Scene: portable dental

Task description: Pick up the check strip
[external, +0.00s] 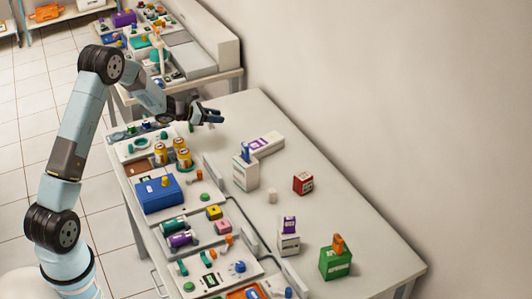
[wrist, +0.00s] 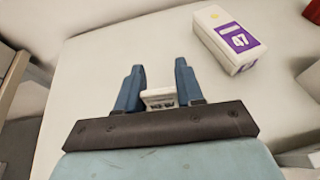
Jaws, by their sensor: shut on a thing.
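My gripper (external: 208,115) is raised over the far end of the long table in the external view. In the wrist view, my gripper's two blue fingers (wrist: 158,72) are closed on the sides of a small white piece with dark lettering, which I take to be the check strip (wrist: 159,97). It sits low between the fingers, near the dark palm bar, and its lower part is hidden. In the external view I cannot make out the strip in the fingers.
A long white box with a purple label (external: 264,144) lies near the gripper; it also shows in the wrist view (wrist: 230,40). Yellow-topped jars (external: 183,157), a blue case (external: 159,193), a red box (external: 303,183) and a green box (external: 335,263) stand nearer. A wall borders the table.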

